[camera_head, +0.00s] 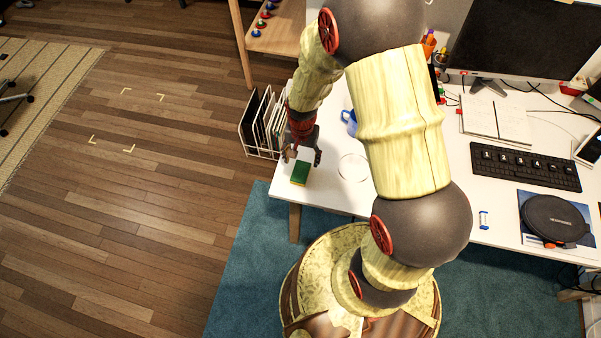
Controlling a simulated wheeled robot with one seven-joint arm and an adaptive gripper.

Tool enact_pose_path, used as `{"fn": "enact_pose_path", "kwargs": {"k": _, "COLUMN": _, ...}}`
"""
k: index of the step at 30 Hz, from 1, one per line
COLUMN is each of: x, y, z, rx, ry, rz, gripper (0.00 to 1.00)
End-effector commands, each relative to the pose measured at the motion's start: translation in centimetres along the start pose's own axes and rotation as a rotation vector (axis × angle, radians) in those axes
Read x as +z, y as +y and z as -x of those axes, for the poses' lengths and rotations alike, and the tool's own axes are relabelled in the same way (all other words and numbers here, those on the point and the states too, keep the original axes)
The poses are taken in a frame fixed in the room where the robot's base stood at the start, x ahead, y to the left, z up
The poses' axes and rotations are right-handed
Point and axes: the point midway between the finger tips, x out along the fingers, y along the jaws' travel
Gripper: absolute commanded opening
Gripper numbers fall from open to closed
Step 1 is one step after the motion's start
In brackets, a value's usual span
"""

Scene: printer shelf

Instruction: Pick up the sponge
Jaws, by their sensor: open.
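The sponge (300,173) is a small block with a green top and a yellowish side. It lies on the white desk (335,195), near the desk's left front corner. My gripper (303,157) is open, close to the far side of the sponge in the picture. Its fingers seem to be just above or behind the sponge; I cannot tell whether they touch it. No thing shows between the fingers.
A wire rack (262,125) with upright boards stands at the desk's left edge, close to my gripper. A clear round item (353,168) lies right of the sponge. A blue item (349,120) is partly hidden by my arm. A keyboard (525,166) lies at the right.

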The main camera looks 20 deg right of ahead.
Motion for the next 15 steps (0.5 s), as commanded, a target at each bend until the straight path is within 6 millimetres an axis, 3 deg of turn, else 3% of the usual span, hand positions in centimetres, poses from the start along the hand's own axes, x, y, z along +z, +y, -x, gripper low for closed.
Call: {"fn": "enact_pose_path", "kwargs": {"k": 15, "x": 0.1, "y": 0.1, "z": -5.5, "rx": 0.0, "ry": 0.0, "rz": 0.002, "gripper": 0.63}}
